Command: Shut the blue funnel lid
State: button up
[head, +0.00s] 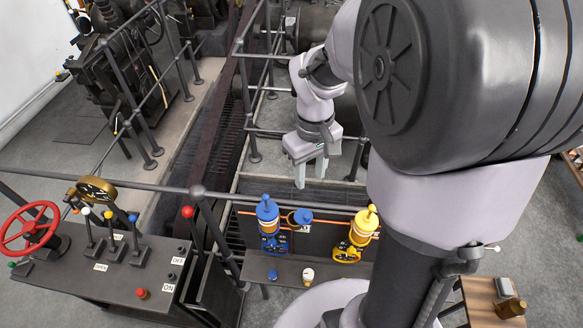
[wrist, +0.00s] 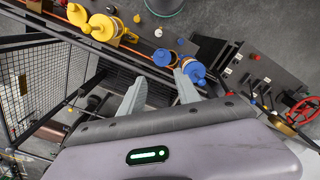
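The blue funnel oiler (head: 268,217) stands on the dark bench, left of the yellow one in the head view. A round blue lid (head: 302,216) sits just to its right and appears swung out to the side; its hinge cannot be made out. In the wrist view the lid (wrist: 163,57) lies beyond my fingertips, and the blue oiler (wrist: 195,71) is just right of it, near the right finger. My gripper (head: 311,172) is open and empty, above and behind the lid in the head view. Its two fingers also show apart in the wrist view (wrist: 160,85).
A yellow oiler (head: 362,234) stands on the right of the same bench. A grey railing (head: 232,196) and copper pipe run behind the oilers. A control desk (head: 125,270) with levers and a red handwheel (head: 30,227) is at left. A small white-topped item (head: 308,275) stands in front.

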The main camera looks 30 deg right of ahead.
send_over(307, 216)
notch_tip(307, 216, down, 5)
notch_tip(307, 216, down, 11)
jog(key=shift+f+b, duration=0.1)
jog(key=shift+b, duration=0.45)
jog(key=shift+w+f, duration=0.1)
jog(key=shift+f, duration=0.15)
jog(key=shift+c, duration=0.2)
grip_shut()
